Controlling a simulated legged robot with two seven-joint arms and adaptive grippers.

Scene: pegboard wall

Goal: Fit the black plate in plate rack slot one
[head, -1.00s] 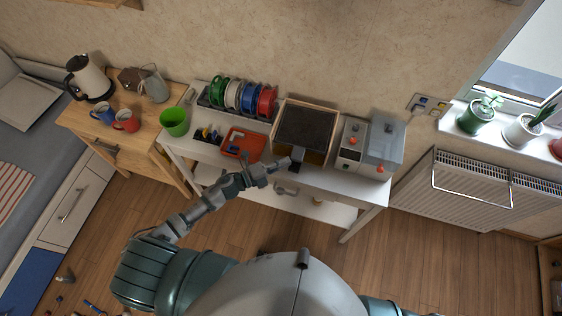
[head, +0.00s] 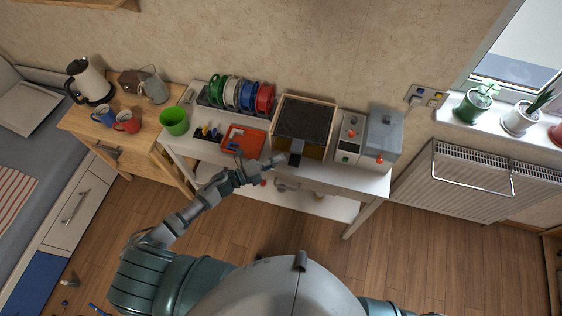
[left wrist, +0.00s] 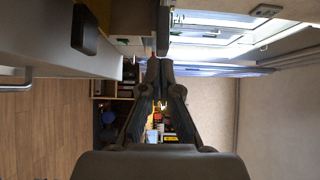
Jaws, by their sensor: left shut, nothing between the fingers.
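A flat black square plate (head: 306,117) lies in a wooden-framed box on the white bench. A small dark block (head: 297,146) shows at the front edge of that box; I cannot tell if it is part of it. A rack (head: 204,101) at the back of the bench holds upright green, white, blue and red discs; I cannot tell if it is the plate rack, and no slot is readable. My left gripper (head: 281,160) is just in front of the box, shut and empty. In the left wrist view its fingers (left wrist: 152,66) meet. My right gripper is out of view.
An orange tray (head: 262,151) and a green cup (head: 174,121) are left of the box. A grey and white machine (head: 381,139) with red knobs is right of it. A wooden side table (head: 76,128) holds a kettle and mugs. Open floor lies in front.

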